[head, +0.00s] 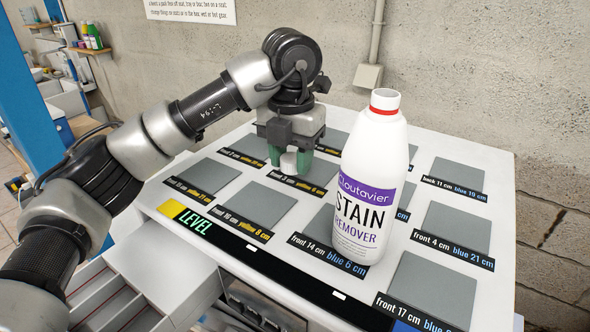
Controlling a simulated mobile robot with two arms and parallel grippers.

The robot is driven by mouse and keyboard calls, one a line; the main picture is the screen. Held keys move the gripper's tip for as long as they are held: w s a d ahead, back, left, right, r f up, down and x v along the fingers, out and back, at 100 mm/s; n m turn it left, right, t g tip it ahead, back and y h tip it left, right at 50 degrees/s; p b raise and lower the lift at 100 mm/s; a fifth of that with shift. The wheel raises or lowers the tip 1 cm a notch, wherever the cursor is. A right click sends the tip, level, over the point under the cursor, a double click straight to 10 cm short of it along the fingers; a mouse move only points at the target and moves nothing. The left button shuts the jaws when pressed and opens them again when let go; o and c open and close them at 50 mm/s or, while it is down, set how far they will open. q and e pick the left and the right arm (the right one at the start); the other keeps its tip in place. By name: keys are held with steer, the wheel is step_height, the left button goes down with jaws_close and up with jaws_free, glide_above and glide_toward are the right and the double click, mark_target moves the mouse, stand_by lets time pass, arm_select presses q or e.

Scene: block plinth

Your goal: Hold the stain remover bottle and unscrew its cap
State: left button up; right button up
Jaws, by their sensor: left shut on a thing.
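The stain remover bottle (365,190) is white with a purple band and dark lettering. It stands upright on the white plinth top (240,141), right of centre. Its white cap (385,98) sits at the top above a red ring. My left gripper (289,168) points down over the plinth, left of and behind the bottle, apart from it. No gripper touches the bottle or cap. My right gripper is not in view.
Grey square pads with black labels cover the plinth top in rows. An open drawer (165,262) juts out at front left. A concrete wall (460,60) with a conduit box (368,77) stands behind. A shelf with small bottles (92,38) is at far left.

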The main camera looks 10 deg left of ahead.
mark_target(292, 187)
arm_select(q)
steer(key=f, duration=0.1)
steer(key=f+p, duration=0.1)
steer(key=f, duration=0.1)
steer(key=shift+s+f, duration=0.2)
steer(key=shift+f, duration=0.1)
steer(key=shift+w+f, duration=0.1)
steer(key=shift+f, duration=0.05)
steer(key=o, duration=1)
